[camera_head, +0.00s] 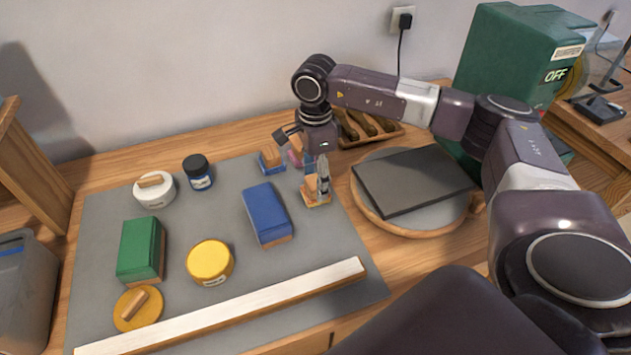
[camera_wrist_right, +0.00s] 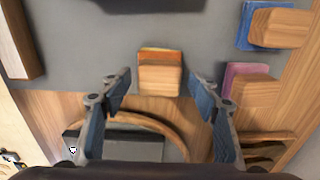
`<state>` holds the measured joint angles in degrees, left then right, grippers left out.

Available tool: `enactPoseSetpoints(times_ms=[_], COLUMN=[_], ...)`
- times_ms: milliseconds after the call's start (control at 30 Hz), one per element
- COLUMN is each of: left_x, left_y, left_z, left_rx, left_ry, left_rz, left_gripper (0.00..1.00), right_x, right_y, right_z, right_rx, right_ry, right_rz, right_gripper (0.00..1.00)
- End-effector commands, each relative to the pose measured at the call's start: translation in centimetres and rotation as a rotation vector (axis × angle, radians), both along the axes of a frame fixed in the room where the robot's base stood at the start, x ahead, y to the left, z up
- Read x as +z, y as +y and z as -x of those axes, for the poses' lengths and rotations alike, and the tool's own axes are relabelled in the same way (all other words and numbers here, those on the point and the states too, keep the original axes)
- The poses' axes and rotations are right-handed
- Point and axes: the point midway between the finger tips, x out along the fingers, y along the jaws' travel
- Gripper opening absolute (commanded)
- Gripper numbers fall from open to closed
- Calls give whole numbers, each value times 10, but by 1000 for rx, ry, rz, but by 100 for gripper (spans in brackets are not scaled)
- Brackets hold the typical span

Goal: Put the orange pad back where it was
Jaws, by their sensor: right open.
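The orange pad (camera_head: 317,202), with a wooden block on top, lies on the right edge of the grey mat (camera_head: 330,245). In the right wrist view the orange pad (camera_wrist_right: 160,55) shows ahead, between the lines of the two fingers. My right gripper (camera_head: 318,175) points down just above the pad and partly covers it in the head view. I cannot tell whether a finger touches the pad. My left gripper is not in view.
A blue pad (camera_head: 272,160) and a pink pad (camera_head: 296,156) lie behind my gripper. A long blue block (camera_head: 266,213) is to its left. A round wooden tray (camera_head: 375,213) with a dark slab stands close on the right. A long white bar (camera_head: 230,308) crosses the mat's front.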

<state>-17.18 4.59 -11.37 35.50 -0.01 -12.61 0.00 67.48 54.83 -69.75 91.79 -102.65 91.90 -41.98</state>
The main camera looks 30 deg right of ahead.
Motion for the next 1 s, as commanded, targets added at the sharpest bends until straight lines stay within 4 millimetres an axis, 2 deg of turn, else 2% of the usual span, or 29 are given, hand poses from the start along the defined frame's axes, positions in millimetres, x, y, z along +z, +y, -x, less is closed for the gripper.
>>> enactPoseSetpoints(times_ms=[300, 500, 700, 1000], left_x=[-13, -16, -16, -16], left_y=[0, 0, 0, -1], left_z=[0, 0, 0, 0], left_rx=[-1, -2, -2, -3], left_ry=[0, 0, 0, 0], left_rz=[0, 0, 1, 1], left_gripper=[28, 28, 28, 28], right_x=[67, 98, 109, 109], right_y=[0, 0, 0, 0], right_z=[-1, -1, 0, 0], right_rx=[0, 0, 0, 0], right_ry=[-4, -2, 1, 1], right_rz=[0, -1, -1, 0], right_gripper=[56, 56, 56, 56])
